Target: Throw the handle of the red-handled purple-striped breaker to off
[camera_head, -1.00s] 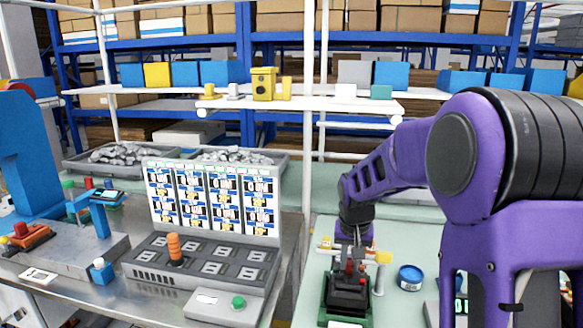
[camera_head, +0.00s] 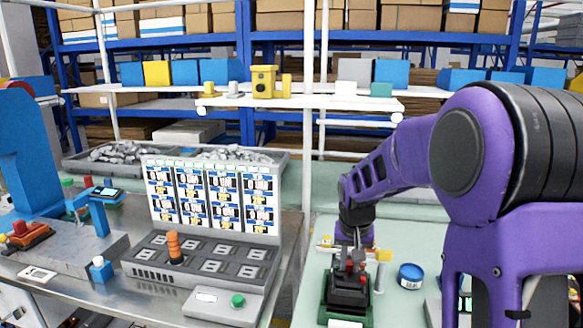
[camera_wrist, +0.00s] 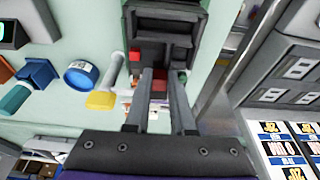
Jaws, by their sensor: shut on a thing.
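A dark breaker (camera_head: 348,291) stands in a green base on the pale green bench, below my arm. In the wrist view its dark housing (camera_wrist: 165,22) fills the top middle. My gripper (camera_wrist: 164,76) points at it, with both fingers against its front part. A red handle (camera_wrist: 158,84) shows between the fingers, which are shut on it with a narrow gap. In the head view my gripper (camera_head: 352,258) is right over the breaker's top and hides part of it. I cannot make out a purple stripe or the handle's exact angle.
A blue round tin (camera_head: 410,276) stands right of the breaker, and a yellow-ended piece (camera_head: 384,255) is close beside my gripper. A grey panel (camera_head: 214,203) with printed labels and an orange knob (camera_head: 174,247) are on the left bench. Bench between breaker and tin is narrow.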

